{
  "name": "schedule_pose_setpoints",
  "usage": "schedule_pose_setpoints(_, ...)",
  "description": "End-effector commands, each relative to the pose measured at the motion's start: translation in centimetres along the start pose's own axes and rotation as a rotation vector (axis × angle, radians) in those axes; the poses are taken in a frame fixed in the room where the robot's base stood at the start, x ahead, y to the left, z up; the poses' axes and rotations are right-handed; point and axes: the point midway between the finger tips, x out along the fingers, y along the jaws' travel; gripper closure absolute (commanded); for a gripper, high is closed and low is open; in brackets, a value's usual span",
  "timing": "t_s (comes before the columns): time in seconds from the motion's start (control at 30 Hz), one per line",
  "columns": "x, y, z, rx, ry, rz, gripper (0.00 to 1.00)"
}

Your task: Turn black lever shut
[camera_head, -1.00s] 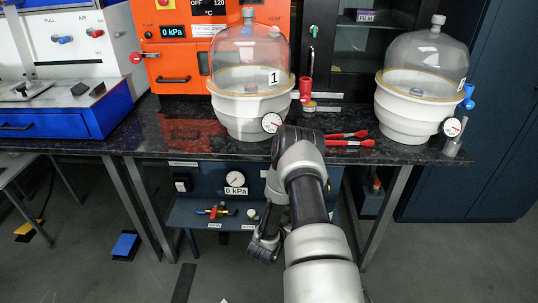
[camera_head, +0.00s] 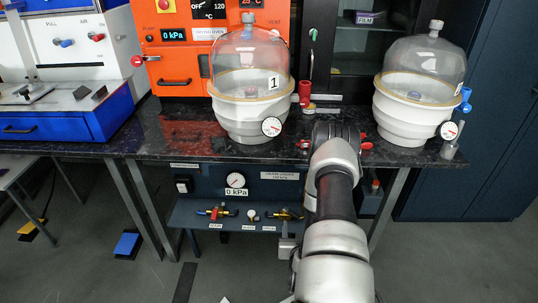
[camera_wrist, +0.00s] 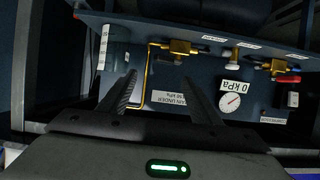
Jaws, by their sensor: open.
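A row of small valves sits along the low shelf panel under the bench. The brass valve (camera_head: 285,213) at the right of this row shows in the head view; a dark handle seems to lie on it, but its angle is too small to tell. In the wrist view, which is upside down, this brass valve (camera_wrist: 178,48) is beyond and slightly right of my gripper (camera_wrist: 158,80). My gripper is open and empty, its two dark fingers apart and pointing at the panel, not visibly touching the valve. In the head view my arm hides most of the gripper.
A red-handled valve (camera_head: 214,211) and a middle knob (camera_head: 252,215) share the shelf. A gauge (camera_head: 236,180) above reads 0 kPa. A brass pipe (camera_wrist: 148,70) runs near my left finger.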

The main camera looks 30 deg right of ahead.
Motion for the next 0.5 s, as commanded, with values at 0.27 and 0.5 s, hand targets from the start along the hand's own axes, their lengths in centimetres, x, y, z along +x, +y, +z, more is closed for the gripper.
schedule_pose_setpoints(0.27, -5.8, 0.0, 0.0, -0.001, -0.005, -0.001, 0.42)
schedule_pose_setpoints(0.5, -5.7, -1.1, -4.0, -0.022, -0.024, -0.034, 0.42)
